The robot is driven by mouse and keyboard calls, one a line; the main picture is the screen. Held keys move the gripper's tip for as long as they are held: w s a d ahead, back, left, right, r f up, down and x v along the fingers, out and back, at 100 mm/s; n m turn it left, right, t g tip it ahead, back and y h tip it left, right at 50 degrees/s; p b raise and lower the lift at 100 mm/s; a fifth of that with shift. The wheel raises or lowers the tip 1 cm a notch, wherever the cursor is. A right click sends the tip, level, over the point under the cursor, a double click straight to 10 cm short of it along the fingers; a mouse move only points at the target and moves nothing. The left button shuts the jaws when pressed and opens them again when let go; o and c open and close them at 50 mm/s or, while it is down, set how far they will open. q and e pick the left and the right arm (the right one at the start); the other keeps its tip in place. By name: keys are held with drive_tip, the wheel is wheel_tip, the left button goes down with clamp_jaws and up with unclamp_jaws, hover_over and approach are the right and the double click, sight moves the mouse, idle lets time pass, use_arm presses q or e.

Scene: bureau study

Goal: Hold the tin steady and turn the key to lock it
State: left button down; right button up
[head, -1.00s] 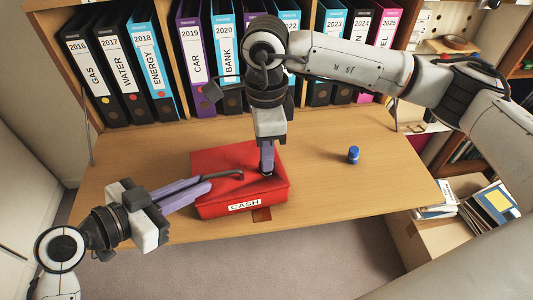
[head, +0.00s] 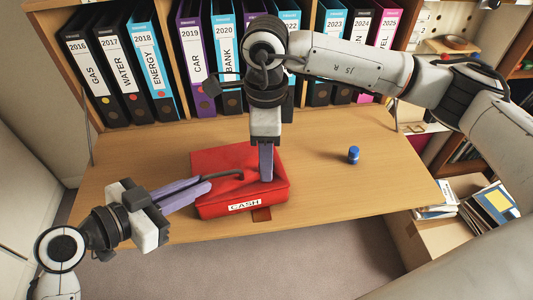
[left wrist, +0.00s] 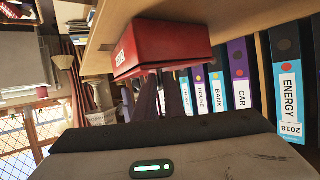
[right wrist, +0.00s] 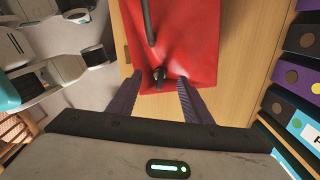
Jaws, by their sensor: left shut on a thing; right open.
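The red cash tin (head: 215,165) sits on the desk with its "CASH" label facing the front edge. A thin dark bar (head: 225,176), which looks like its handle, lies over the lid. My left gripper (head: 207,187) comes from the left and is shut on the tin at its left side; the exact part held is unclear. My right gripper (head: 267,179) points down over the right part of the lid. In the right wrist view its open fingers (right wrist: 157,92) stand either side of a small dark piece on the lid, likely the key (right wrist: 158,75), apart from it.
A small blue cylinder (head: 354,155) stands on the desk (head: 345,195) to the right, with clear wood around it. A row of ring binders (head: 155,75) fills the shelf behind. A brown tab (head: 261,214) shows at the desk's front edge, below the tin.

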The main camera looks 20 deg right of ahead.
drive_tip(key=shift+w+r, duration=0.1)
drive_tip(key=shift+r, duration=3.95)
use_arm(q)
drive_tip(key=c, duration=1.8)
unclamp_jaws()
drive_tip(key=shift+o, duration=0.2)
